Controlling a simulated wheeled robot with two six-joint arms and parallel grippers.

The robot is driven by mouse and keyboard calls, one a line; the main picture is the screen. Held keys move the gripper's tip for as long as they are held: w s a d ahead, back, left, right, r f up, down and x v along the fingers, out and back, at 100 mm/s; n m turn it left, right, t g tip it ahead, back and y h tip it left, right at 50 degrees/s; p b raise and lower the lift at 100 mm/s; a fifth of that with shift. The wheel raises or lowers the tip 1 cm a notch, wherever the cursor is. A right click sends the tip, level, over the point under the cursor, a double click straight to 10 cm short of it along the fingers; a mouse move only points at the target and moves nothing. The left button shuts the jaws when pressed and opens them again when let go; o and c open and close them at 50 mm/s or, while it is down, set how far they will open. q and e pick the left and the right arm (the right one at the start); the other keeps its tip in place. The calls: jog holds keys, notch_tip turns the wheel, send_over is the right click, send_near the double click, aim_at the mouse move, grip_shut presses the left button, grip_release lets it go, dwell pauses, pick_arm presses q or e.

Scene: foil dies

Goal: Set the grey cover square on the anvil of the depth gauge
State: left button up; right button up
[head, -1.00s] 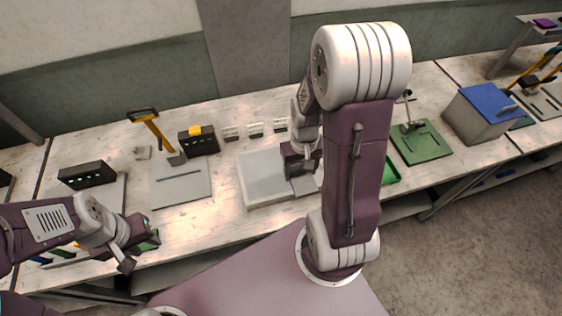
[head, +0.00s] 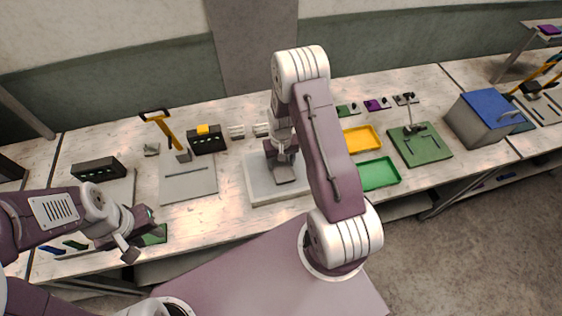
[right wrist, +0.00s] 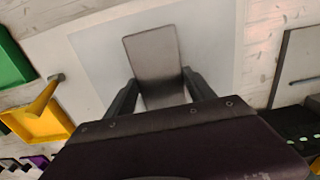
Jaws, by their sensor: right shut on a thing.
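The grey cover (right wrist: 152,55) is a flat, dark grey plate with rounded corners. My right gripper (right wrist: 157,90) is shut on its near part, with one finger on each side. In the head view the cover (head: 286,174) and my right gripper (head: 282,156) are over a pale slab (head: 258,190); I cannot tell whether the cover touches it. A green base with a post and arm (head: 421,148), which looks like the depth gauge, stands to the right, apart from the cover. Its anvil is too small to make out. My left gripper (head: 140,234) is open at the left front.
A yellow tray (head: 361,139) and a green tray (head: 380,174) lie between the slab and the green base. A blue-lidded grey box (head: 482,117) stands further right. A yellow-handled tool (head: 165,128), a grey plate (head: 188,184) and dark blocks (head: 206,141) are at left.

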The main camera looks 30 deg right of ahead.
jog(key=shift+w+f, duration=0.15)
jog(key=shift+f, duration=0.3)
jog(key=shift+f+b, duration=0.15)
jog(key=shift+b, duration=0.15)
jog(key=o, duration=1.5)
jog(key=shift+o, duration=0.4)
